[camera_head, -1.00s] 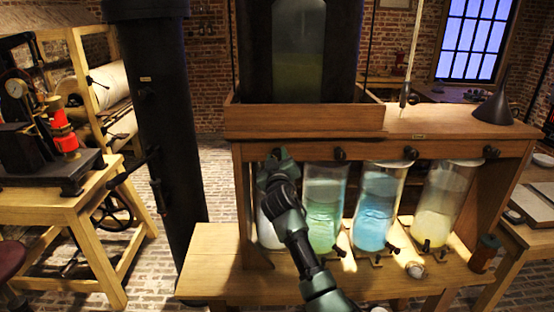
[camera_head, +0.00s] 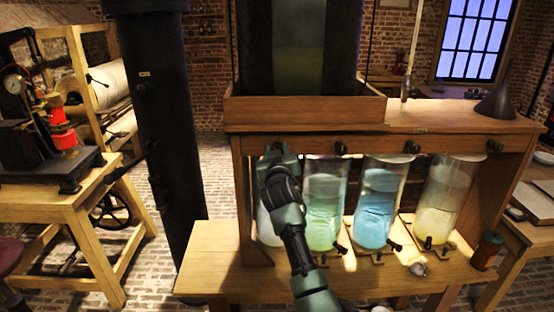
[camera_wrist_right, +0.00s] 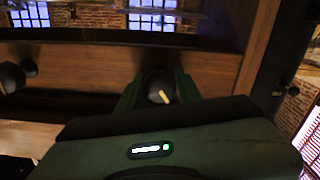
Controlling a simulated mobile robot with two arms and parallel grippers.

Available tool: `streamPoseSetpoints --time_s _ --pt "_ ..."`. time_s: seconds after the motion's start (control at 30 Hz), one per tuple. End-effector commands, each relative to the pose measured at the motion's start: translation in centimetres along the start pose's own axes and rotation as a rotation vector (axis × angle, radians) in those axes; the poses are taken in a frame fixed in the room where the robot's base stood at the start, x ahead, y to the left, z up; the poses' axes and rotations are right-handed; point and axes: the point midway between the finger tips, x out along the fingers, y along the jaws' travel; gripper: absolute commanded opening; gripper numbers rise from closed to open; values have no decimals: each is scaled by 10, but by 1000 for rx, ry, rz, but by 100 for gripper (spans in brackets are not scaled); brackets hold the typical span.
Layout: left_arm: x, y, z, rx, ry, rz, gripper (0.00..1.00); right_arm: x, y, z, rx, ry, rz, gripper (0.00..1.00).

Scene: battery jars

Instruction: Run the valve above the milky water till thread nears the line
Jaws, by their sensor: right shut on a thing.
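The jar with the milky white water (camera_head: 265,230) is the leftmost in the row under the wooden shelf, and my right arm covers most of it. My right gripper (camera_head: 276,157) is at the shelf front above this jar. In the right wrist view, the gripper (camera_wrist_right: 158,91) is shut on a round black valve knob (camera_wrist_right: 157,82) with a yellow mark. The mark slants down to the right. I cannot make out a thread or a line in the milky jar. My left gripper is not in view.
Jars of green (camera_head: 324,210), blue (camera_head: 376,208) and yellow (camera_head: 443,205) water stand to the right, with black knobs above them. A tall dark tank (camera_head: 345,45) stands on the shelf. A black pipe (camera_head: 160,110) rises at left. A dark funnel (camera_head: 497,98) stands at right.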

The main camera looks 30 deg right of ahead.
Motion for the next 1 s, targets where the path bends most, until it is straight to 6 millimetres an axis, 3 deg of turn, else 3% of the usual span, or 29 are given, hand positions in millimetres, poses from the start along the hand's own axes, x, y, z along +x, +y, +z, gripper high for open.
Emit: streamPoseSetpoints --time_s 0.03,0.2,0.57,0.8,1.0 --pt "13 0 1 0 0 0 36 0 -3 6 78 0 -1 0" --pt "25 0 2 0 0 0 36 0 -2 4 283 -1 -1 0" --pt "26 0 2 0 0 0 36 0 -1 2 344 -2 -1 0" --pt "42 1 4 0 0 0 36 0 -2 3 627 -3 -1 0" --pt "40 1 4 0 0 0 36 0 0 1 641 -2 0 0"
